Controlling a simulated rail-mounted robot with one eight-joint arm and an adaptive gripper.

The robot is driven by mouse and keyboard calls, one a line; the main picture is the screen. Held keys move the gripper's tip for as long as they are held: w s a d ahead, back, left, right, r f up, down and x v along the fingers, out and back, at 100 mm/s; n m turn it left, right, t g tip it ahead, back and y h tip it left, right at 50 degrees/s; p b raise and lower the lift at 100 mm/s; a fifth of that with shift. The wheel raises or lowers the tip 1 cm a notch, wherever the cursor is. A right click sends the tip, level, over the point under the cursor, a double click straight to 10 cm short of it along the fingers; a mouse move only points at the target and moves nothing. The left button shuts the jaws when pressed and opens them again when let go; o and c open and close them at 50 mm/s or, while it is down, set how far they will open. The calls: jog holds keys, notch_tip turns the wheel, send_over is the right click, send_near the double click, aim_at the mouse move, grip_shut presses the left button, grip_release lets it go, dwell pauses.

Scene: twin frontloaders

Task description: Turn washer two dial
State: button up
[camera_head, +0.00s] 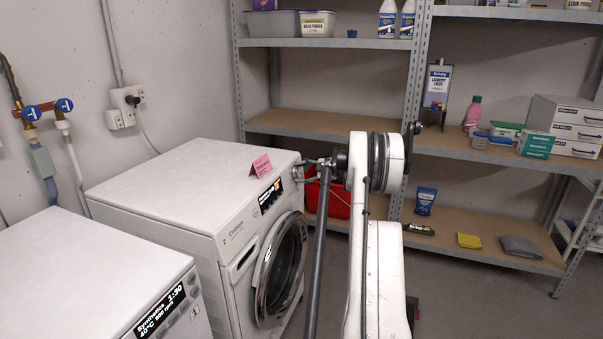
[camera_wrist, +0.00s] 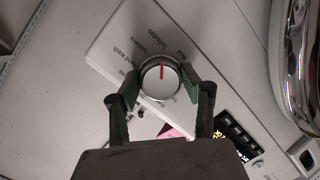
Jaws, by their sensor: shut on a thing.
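The farther washer (camera_head: 175,190) is white, with a dark display (camera_head: 270,196) and a round glass door (camera_head: 285,268) on its front. Its dial (camera_wrist: 160,80) is a round, pale knob with a red mark, and it shows in the wrist view with printed programme names around it. My gripper (camera_wrist: 161,88) is at the dial, with one finger on each side, shut on it. In the head view my gripper (camera_head: 310,168) reaches the upper right of the washer's front; the dial is hard to make out there.
A nearer white washer (camera_head: 90,275) stands at the lower left. A pink card (camera_head: 261,165) stands on the farther washer. Metal shelves (camera_head: 480,155) with bottles and boxes line the back wall. A red container (camera_head: 335,200) sits behind my arm. Grey floor (camera_head: 470,295) is clear at the right.

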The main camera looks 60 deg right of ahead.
jog(key=shift+m, duration=0.5)
jog(key=o, duration=1.1)
jog(key=shift+o, duration=0.2)
jog(key=v, duration=1.2)
